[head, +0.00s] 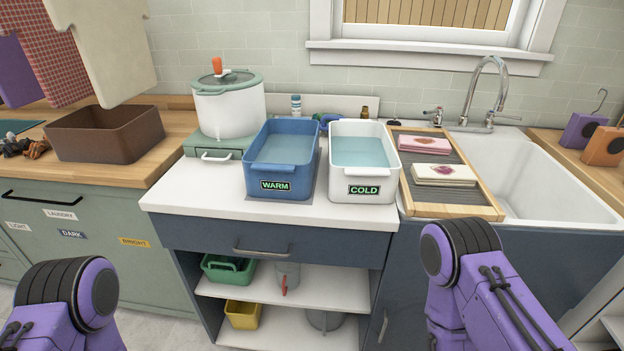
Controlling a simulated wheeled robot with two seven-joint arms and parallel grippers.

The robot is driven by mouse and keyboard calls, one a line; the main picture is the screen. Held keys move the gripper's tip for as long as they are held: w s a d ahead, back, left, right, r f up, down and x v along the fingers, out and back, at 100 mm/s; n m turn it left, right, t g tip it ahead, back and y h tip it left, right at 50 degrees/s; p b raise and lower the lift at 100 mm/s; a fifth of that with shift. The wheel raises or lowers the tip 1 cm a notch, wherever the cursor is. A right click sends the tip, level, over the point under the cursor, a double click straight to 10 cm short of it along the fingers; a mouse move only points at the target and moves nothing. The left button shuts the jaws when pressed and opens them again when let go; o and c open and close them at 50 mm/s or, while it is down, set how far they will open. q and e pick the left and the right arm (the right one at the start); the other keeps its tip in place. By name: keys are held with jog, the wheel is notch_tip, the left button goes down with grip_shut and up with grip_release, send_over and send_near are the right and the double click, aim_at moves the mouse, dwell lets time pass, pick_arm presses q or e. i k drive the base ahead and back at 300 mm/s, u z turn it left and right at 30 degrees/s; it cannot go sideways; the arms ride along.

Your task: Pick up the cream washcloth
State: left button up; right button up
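A folded cream washcloth (443,174) with a dark pink smudge on top lies on a grey ribbed drainboard with a wooden frame (451,211), left of the sink. A folded pink washcloth (424,145) with a red mark lies just behind it, apart from it. Only purple links of my two arms show, at the bottom left and bottom right. Neither gripper is in the picture, so what they hold is hidden.
A blue WARM tub (281,167) and a white COLD tub (362,191), both with water, stand left of the drainboard. A white pot (229,108), brown bin (106,133) and hanging cloths (99,45) are further left. The sink (545,180) and tap (487,95) are right.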

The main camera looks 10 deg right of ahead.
aim_at(437, 174)
jog(key=z, duration=0.05)
jog(key=k, duration=0.3)
jog(key=z, duration=1.2)
